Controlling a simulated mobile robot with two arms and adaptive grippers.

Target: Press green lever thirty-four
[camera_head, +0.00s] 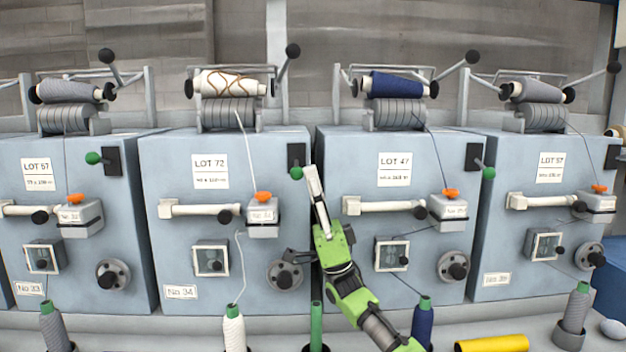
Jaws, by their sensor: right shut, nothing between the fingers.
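The green lever (296,173) is a round green knob at a black slotted plate on the upper right of the second machine from the left. That machine (155,240) carries a LOT 72 card, and its small lower plate (181,292) seems to read No 34. My right gripper (312,172) reaches up from the bottom, its pale fingers shut and empty. The fingertips are just right of the green knob; I cannot tell whether they touch it. My left gripper is not in view.
Similar green levers show on the first machine (93,158) and the third machine (488,173). Orange-topped guide boxes (263,221) and white bars stick out from the fronts. Yarn cones (235,332) stand along the lower ledge, with a yellow cylinder (492,344) at the lower right.

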